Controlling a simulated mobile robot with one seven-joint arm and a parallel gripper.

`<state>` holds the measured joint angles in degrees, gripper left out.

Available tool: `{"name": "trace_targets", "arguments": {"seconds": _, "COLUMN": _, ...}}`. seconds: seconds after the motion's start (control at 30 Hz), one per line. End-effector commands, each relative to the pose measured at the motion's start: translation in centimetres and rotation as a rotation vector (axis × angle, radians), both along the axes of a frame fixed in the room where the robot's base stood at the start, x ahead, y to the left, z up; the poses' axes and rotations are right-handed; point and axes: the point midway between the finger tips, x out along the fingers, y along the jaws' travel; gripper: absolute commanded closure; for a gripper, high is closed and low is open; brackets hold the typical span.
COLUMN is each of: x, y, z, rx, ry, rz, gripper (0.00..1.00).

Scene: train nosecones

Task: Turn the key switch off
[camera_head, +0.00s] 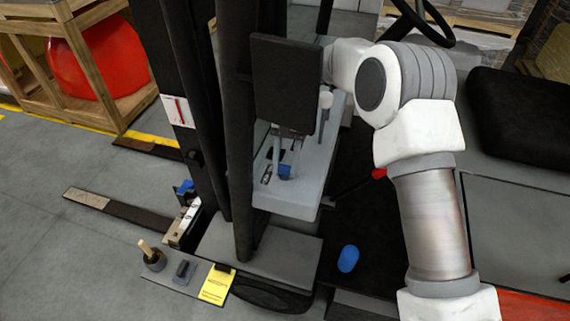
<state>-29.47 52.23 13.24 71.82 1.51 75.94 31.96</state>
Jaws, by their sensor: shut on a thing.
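My gripper (280,163) points down at the grey console (302,206) of the forklift, left of my white arm. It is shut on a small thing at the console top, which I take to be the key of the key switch. The key is too small and too covered by the fingers to see which way it is turned. A small blue part shows right at the fingertips.
A dark panel (287,85) hangs just above the gripper, and black mast posts stand to its left. A black steering wheel (425,22) and a black seat (518,115) lie to the right. A blue cylinder (348,258) is on the dark floor area below.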

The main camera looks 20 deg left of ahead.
Motion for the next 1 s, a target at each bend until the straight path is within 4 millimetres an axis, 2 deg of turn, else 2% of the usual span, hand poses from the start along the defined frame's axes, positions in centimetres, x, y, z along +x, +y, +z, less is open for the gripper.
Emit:
{"name": "trace_targets", "arguments": {"seconds": 0.4, "x": 0.1, "y": 0.0, "z": 0.1, "rx": 0.001, "ry": -0.002, "rz": 0.007, "gripper": 1.0}}
{"name": "trace_targets", "arguments": {"seconds": 0.43, "x": 0.1, "y": 0.0, "z": 0.1, "rx": 0.001, "ry": -0.002, "rz": 0.007, "gripper": 0.54}}
{"name": "trace_targets", "arguments": {"seconds": 0.57, "x": 0.0, "y": 0.0, "z": 0.1, "rx": 0.001, "ry": -0.002, "rz": 0.007, "gripper": 0.31}}
{"name": "trace_targets", "arguments": {"seconds": 0.6, "x": 0.0, "y": 0.0, "z": 0.0, "rx": 0.001, "ry": -0.002, "rz": 0.006, "gripper": 0.28}}
{"name": "trace_targets", "arguments": {"seconds": 0.87, "x": 0.1, "y": 0.0, "z": 0.1, "rx": 0.001, "ry": -0.001, "rz": 0.006, "gripper": 0.28}}
{"name": "trace_targets", "arguments": {"seconds": 1.0, "x": 0.6, "y": 0.1, "z": 1.1, "rx": 0.003, "ry": -0.005, "rz": 0.006, "gripper": 0.28}}
